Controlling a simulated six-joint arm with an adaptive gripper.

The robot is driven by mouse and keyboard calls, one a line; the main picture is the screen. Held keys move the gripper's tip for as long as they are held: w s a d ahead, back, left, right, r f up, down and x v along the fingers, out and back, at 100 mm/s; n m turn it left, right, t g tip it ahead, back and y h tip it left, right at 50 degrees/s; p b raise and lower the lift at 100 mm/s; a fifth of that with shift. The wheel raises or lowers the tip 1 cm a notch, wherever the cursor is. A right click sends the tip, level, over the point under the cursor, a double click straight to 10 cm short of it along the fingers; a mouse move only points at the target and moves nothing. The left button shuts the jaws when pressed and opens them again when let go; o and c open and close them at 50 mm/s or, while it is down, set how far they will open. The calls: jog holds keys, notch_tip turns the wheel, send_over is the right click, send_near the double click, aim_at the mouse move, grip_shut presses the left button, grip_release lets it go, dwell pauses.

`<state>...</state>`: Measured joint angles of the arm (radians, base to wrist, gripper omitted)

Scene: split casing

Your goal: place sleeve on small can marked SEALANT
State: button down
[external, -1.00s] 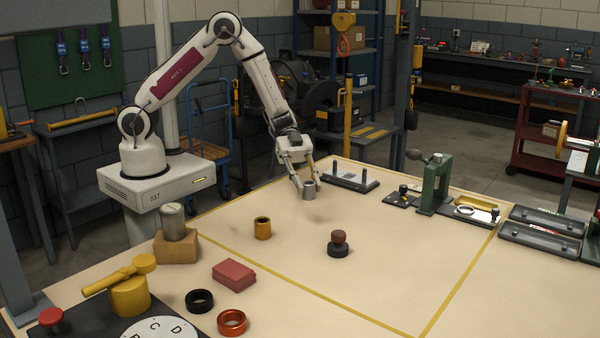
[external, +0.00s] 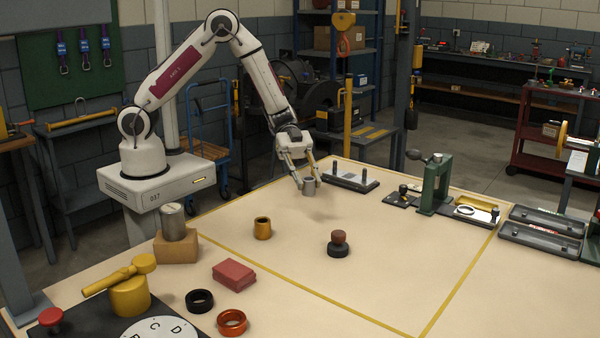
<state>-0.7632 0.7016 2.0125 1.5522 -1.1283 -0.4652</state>
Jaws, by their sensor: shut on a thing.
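My gripper (external: 304,184) is shut on a short grey metal sleeve (external: 309,188) and holds it above the far part of the table, near the black two-post fixture. A soft shadow lies on the table below it. A small grey can (external: 173,222) stands on a tan block (external: 177,249) at the left; no SEALANT marking can be read at this size. The sleeve and this can are well apart. A brass-coloured hollow cylinder (external: 262,229) stands alone on the table between them.
A dark, brown-topped knob piece (external: 338,243), red blocks (external: 234,275), a black ring (external: 199,301) and an orange ring (external: 232,322) lie nearer. The two-post fixture (external: 351,180) and green press (external: 435,185) stand behind. The table's middle right is clear.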

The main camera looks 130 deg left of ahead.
jog(key=d+r+m+g+h, duration=0.2)
jog(key=d+r+m, duration=0.15)
jog(key=d, duration=0.65)
jog(key=d+r+m+g+h, duration=0.2)
jog(key=d+r, duration=0.3)
jog(key=d, duration=0.5)
jog(key=s+d+r+m+g+h, duration=0.1)
jog(key=s+d+r+m+g, duration=0.1)
jog(key=s+d, duration=0.4)
jog(key=s+d+r+m+g+h, duration=0.1)
jog(key=s+d+r+m+g, duration=0.2)
jog(key=s+d+g, duration=0.2)
jog(key=s+d, duration=0.1)
jog(key=s, duration=0.2)
jog(key=shift+s+d+r+m, duration=0.2)
jog(key=shift+r+m, duration=0.1)
jog(key=shift+m, duration=0.05)
jog(key=shift+f, duration=3.15)
